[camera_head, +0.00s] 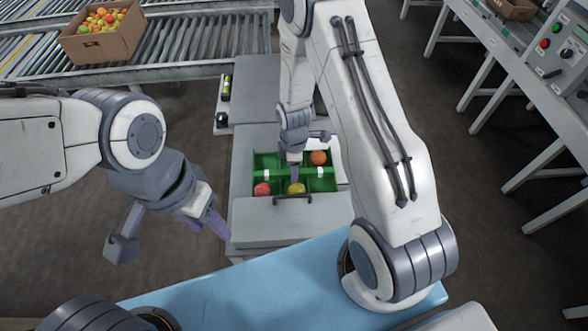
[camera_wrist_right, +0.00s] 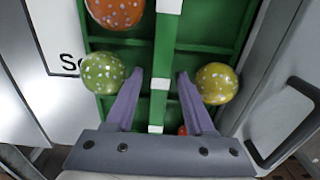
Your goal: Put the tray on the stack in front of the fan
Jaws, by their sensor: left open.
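The green tray (camera_head: 271,162) with compartments sits on a grey work surface in the head view. It holds a red tomato (camera_head: 262,189), a yellow-green one (camera_head: 296,188) and an orange one (camera_head: 318,157). My right gripper (camera_head: 293,176) points down over the tray's middle. In the right wrist view its two fingers (camera_wrist_right: 159,76) stand apart, one on each side of the tray's green centre divider (camera_wrist_right: 161,52) with white bands; small gaps show beside it. My left gripper (camera_head: 218,228) is open and empty, left of the work surface. I cannot make out a fan or a stack.
A cardboard box of tomatoes (camera_head: 103,42) stands on a roller conveyor (camera_head: 180,45) at the back left. A dark handle (camera_head: 293,197) lies at the tray's near side. A pale blue surface (camera_head: 250,290) is in front. A control panel (camera_head: 560,45) is at the right.

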